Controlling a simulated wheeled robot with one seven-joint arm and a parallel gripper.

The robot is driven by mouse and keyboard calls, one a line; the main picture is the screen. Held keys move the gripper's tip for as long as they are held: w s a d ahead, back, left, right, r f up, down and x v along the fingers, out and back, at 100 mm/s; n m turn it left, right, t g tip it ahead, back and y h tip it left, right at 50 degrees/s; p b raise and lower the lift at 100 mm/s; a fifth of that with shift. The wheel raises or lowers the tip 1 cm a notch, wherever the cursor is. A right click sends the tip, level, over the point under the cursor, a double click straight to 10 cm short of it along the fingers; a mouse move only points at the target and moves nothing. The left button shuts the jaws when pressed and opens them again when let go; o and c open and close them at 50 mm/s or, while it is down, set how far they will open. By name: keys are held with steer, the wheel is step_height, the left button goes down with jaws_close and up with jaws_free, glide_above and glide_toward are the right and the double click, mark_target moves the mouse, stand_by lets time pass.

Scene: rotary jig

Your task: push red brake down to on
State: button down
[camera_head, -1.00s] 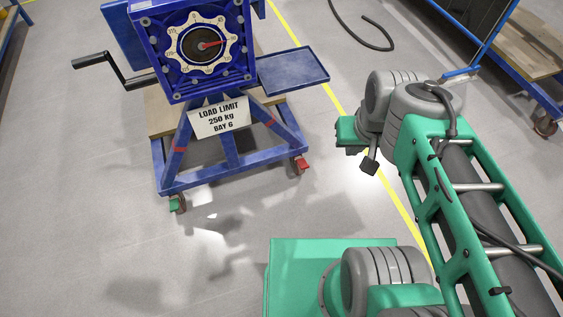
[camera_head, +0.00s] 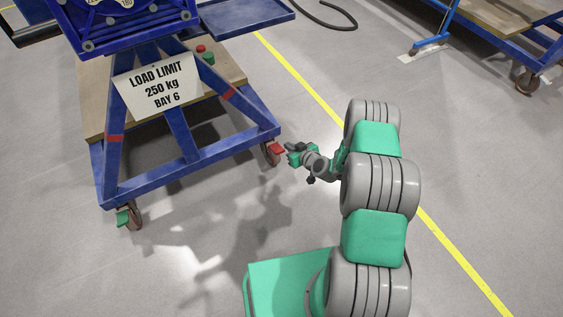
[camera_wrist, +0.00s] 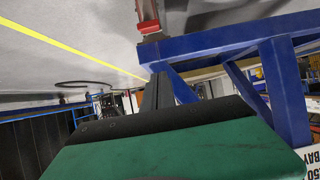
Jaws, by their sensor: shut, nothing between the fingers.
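The red brake (camera_head: 277,149) is a small pedal on the caster at the right front corner of the blue jig stand (camera_head: 190,165). It also shows in the wrist view (camera_wrist: 148,25), near the top, by the caster fork. My gripper (camera_head: 290,149) is low, just right of the red brake, with its fingers pointing toward it. In the wrist view my dark fingers (camera_wrist: 158,88) are together and empty, and the brake is beyond their tips. I cannot tell if the tips touch the brake. The exact tilt of the pedal is too small to judge.
A green brake (camera_head: 124,217) is on the left front caster. A load limit sign (camera_head: 157,84) hangs on the stand, and a blue side tray (camera_head: 245,14) juts right above. A blue cart (camera_head: 522,52) stands at the back right. The floor around my arm is clear.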

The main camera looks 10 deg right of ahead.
step_height(320, 180, down, 2)
steer(key=b, duration=0.4)
glide_above(280, 151)
step_height(280, 151, down, 6)
steer(key=shift+r, duration=0.2)
steer(key=f, duration=0.1)
steer(key=s+f+b, duration=0.1)
steer(key=f, duration=0.1)
steer(key=shift+d, duration=0.2)
steer(key=shift+s+a, duration=0.1)
